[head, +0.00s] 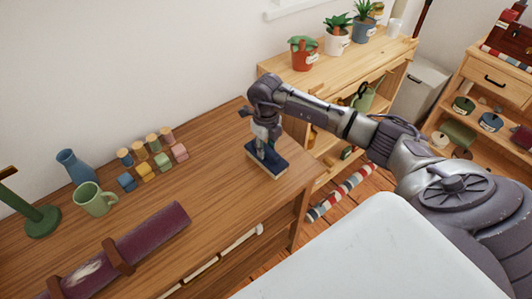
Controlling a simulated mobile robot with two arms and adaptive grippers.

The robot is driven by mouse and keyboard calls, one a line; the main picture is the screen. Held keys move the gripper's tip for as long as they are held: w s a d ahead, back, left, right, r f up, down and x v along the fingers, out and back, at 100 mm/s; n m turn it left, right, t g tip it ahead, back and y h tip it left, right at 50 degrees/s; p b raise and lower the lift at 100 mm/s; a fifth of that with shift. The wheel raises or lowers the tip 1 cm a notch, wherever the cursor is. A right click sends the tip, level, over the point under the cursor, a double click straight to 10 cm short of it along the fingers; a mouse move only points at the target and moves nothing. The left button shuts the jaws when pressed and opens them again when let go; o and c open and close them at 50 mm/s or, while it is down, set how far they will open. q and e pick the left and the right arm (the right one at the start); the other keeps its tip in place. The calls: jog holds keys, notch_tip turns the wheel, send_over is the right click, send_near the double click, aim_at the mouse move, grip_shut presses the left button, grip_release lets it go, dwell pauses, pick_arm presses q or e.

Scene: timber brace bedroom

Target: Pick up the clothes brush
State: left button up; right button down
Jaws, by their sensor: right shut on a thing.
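The clothes brush (270,169) appears as a dark blue block with a pale lower side near the right end of the wooden dresser top (215,215). My right gripper (264,149) points down from above and is shut on the clothes brush. The fingers hide part of its top. The brush looks to be at or very close to the wood; I cannot tell if there is a gap under it. My left gripper is not in view.
Several small coloured blocks and pegs (145,171), a green mug (95,199), a blue vase (75,166) and a rolled purple bundle (140,242) occupy the dresser's left side. A shelf with potted plants (337,37) stands behind right. Wood around the brush is clear.

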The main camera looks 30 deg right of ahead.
aim_at(268, 147)
jog(key=shift+r, duration=0.1)
jog(key=shift+r, duration=0.3)
jog(key=r, duration=0.2)
jog(key=r+b, duration=0.1)
jog(key=shift+s+d+r, duration=0.2)
jog(key=shift+d+r, duration=0.05)
jog(key=shift+r, duration=0.05)
jog(key=s+d+r+b, duration=0.2)
jog(key=s+d+r, duration=0.3)
jog(key=s, duration=0.4)
jog(key=shift+s+d+r, duration=0.2)
jog(key=shift+s+r, duration=0.15)
jog(key=shift+r, duration=0.45)
